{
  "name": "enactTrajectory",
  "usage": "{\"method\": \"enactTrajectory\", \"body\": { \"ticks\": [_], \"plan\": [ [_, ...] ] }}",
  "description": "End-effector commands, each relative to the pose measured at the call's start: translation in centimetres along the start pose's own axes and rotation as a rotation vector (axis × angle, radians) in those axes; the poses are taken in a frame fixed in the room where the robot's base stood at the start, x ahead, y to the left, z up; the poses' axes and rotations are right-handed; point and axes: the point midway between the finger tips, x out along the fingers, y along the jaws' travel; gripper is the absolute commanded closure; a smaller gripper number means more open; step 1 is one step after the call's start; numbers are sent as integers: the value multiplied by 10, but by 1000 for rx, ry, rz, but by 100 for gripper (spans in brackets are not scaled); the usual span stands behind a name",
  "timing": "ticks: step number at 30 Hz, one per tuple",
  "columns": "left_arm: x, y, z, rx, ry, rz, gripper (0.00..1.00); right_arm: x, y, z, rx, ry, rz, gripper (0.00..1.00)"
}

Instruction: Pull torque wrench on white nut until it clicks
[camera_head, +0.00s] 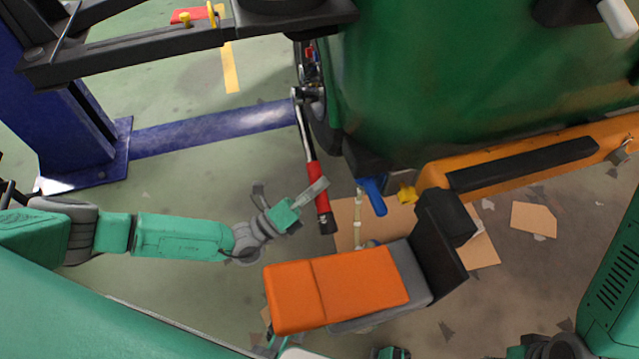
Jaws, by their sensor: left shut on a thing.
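A torque wrench (311,150) with a steel shaft and a red handle with a dark end hangs across the middle of the head view. Its head is up at the wheel (319,118) on the green vehicle's near side. I cannot make out the white nut; the wrench head covers that spot. My left gripper (317,190) reaches in from the left and is shut on the wrench at its red handle. I cannot make out my right gripper; only arm parts show along the lower right edge.
The green vehicle body (450,80) fills the upper right. An orange lift arm (540,155) runs below it. A blue lift post and base bar (215,128) stand at left. An orange-padded seat (340,288) stands close in front. Cardboard (535,220) lies on the floor.

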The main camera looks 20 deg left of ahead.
Motion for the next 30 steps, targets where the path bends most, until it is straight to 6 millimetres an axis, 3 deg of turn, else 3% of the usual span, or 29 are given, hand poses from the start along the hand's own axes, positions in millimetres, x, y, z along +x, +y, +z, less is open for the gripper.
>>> {"method": "enactTrajectory", "body": {
  "ticks": [30],
  "plan": [
    [10,0,-3,3,-2,-4,100,2,0,0,0,0,0,60]
  ]
}}
